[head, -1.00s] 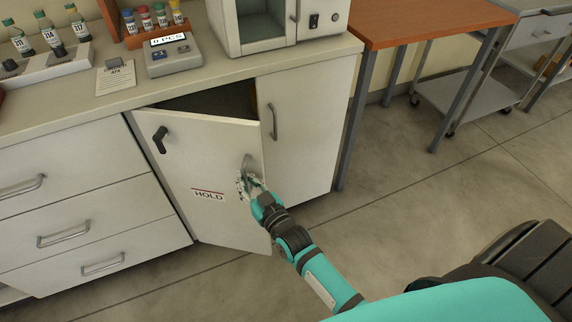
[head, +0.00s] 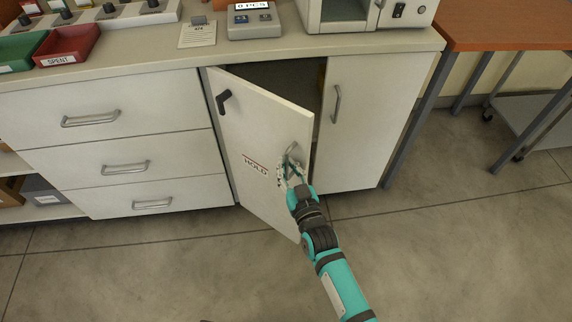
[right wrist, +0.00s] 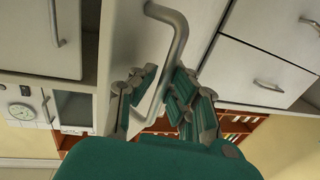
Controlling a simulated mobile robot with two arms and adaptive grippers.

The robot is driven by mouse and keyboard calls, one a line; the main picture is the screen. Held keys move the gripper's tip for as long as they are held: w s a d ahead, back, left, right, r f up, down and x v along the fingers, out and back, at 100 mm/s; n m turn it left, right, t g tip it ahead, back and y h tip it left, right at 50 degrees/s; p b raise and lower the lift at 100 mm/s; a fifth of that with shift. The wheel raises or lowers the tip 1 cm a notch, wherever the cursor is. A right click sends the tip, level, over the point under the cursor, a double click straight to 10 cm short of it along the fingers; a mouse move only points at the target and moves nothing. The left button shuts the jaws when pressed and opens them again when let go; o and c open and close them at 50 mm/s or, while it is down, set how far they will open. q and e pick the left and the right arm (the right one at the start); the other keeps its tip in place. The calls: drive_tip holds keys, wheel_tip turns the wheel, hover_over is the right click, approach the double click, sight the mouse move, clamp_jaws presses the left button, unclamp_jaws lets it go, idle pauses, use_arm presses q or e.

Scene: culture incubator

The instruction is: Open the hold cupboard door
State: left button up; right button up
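The hold cupboard door (head: 262,125) is white, with a HOLD label (head: 255,166) and a black lever (head: 223,101) near its upper left. It stands partly open, its right edge swung out and its left edge at the cabinet. My right gripper (head: 290,170) is at the door's metal handle (head: 292,152) near the right edge. In the right wrist view the handle bar (right wrist: 172,55) passes between the fingers of the right gripper (right wrist: 160,95), which are closed in around it. The exact finger contact is partly hidden. My left gripper is not in view.
Drawers (head: 120,150) stand left of the door, and a closed white door (head: 365,115) stands to its right. The counter (head: 180,55) above carries a counting scale (head: 253,22) and red tray (head: 68,47). An orange-topped table (head: 510,30) is at right. The floor in front is clear.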

drive_tip(key=o, duration=0.4)
drive_tip(key=shift+s+d, duration=0.15)
drive_tip(key=shift+o, duration=0.4)
drive_tip(key=shift+a, duration=0.2)
drive_tip(key=shift+r, duration=0.1)
drive_tip(key=v, duration=1.2)
